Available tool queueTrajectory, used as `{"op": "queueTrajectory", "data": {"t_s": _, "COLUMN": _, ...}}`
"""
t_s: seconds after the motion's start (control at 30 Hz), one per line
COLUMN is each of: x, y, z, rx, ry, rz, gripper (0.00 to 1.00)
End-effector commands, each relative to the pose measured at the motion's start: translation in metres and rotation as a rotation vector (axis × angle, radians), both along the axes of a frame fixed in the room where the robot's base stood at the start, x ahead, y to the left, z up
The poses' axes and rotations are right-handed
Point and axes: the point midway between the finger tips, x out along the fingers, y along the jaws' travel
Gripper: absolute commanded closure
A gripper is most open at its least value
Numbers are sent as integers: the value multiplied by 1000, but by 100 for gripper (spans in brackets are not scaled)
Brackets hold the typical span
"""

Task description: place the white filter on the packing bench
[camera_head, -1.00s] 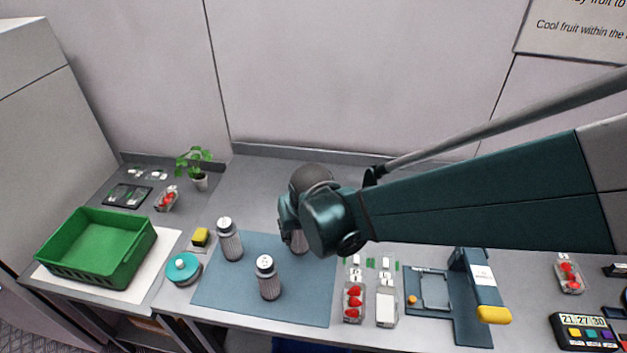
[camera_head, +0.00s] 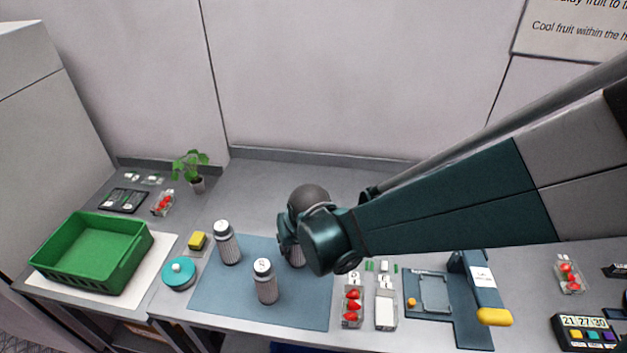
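Two upright grey ribbed cylinders with white tops stand on the blue mat (camera_head: 215,298) on the packing bench (camera_head: 255,185): one at the back left (camera_head: 227,244), one nearer the front (camera_head: 265,282). A third ribbed cylinder (camera_head: 297,258) shows just below my gripper (camera_head: 292,248), near the mat's back right; its top is hidden. I cannot tell which is the white filter, or whether the third cylinder is held or touches the mat. My gripper's fingers are mostly hidden behind my wrist, so their opening does not show.
A green crate (camera_head: 75,281), a teal round container (camera_head: 180,274) and a yellow block (camera_head: 197,240) are left of the mat. Punnets with red berries (camera_head: 352,304) and a blue scale-like device (camera_head: 460,315) are to the right. Bare bench lies behind the mat.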

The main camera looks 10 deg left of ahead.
Motion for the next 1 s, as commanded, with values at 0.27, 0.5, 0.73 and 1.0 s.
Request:
{"op": "queueTrajectory", "data": {"t_s": 0.27, "x": 0, "y": 0, "z": -2, "rx": 0, "ry": 0, "rz": 0, "gripper": 84}}
{"op": "queueTrajectory", "data": {"t_s": 0.5, "x": 0, "y": 0, "z": -6, "rx": 0, "ry": 0, "rz": 0, "gripper": 84}}
{"op": "queueTrajectory", "data": {"t_s": 0.73, "x": 0, "y": 0, "z": -4, "rx": 0, "ry": 0, "rz": 0, "gripper": 56}}
{"op": "queueTrajectory", "data": {"t_s": 1.0, "x": 0, "y": 0, "z": -4, "rx": 0, "ry": 0, "rz": 0, "gripper": 56}}
